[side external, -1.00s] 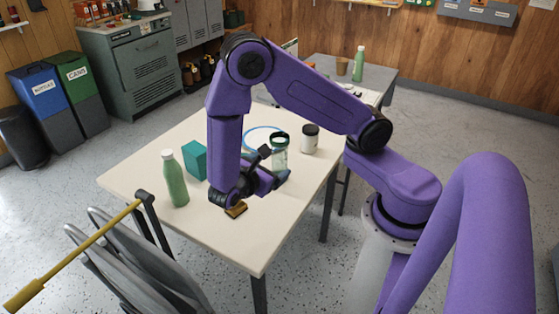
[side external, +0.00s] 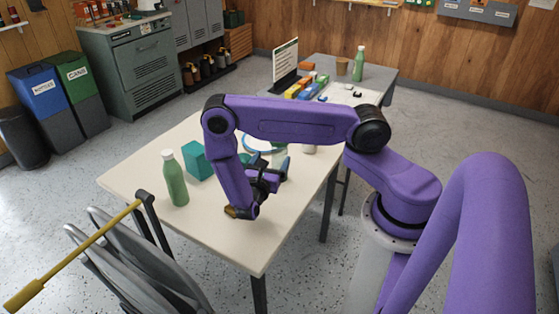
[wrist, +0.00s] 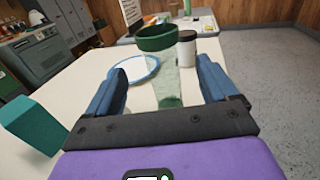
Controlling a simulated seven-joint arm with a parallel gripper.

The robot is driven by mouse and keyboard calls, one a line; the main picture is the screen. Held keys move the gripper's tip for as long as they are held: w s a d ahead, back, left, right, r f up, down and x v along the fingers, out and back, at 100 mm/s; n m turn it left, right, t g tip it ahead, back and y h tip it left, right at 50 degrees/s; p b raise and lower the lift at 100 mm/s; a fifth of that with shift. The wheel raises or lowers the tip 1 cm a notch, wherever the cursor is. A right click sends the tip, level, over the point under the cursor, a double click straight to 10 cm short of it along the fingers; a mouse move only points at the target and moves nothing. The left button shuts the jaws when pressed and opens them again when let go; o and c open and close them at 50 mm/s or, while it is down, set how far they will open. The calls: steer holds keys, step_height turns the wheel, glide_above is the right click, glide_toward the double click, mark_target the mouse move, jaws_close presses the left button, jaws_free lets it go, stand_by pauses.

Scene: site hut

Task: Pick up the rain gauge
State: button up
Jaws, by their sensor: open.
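The rain gauge (wrist: 166,78), a clear cup-like tube with a wide green rim, stands upright on the table in the wrist view. In the side view it is mostly hidden behind my arm and gripper. My gripper (wrist: 161,67) is open, with one blue finger to the left of the gauge and one to the right in the wrist picture. I cannot tell how far the gauge reaches between the fingers. In the side view my gripper (side external: 283,172) is low over the table, held roughly level.
On the table (side external: 225,240) are a green bottle (side external: 174,182), a teal box (side external: 197,160), a small brown object (side external: 232,212) and a blue-rimmed plate (wrist: 153,68). A white jar with a dark lid (wrist: 188,50) stands just behind and right of the gauge.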

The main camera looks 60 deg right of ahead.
mark_target(277, 149)
steer(key=x, duration=0.5)
steer(key=shift+w+d, duration=0.1)
steer(key=shift+d, duration=0.3)
steer(key=shift+f+x, duration=0.15)
steer(key=shift+x, duration=1.2)
steer(key=shift+f+x, duration=0.2)
steer(key=shift+x, duration=1.1)
steer(key=c, duration=1.3)
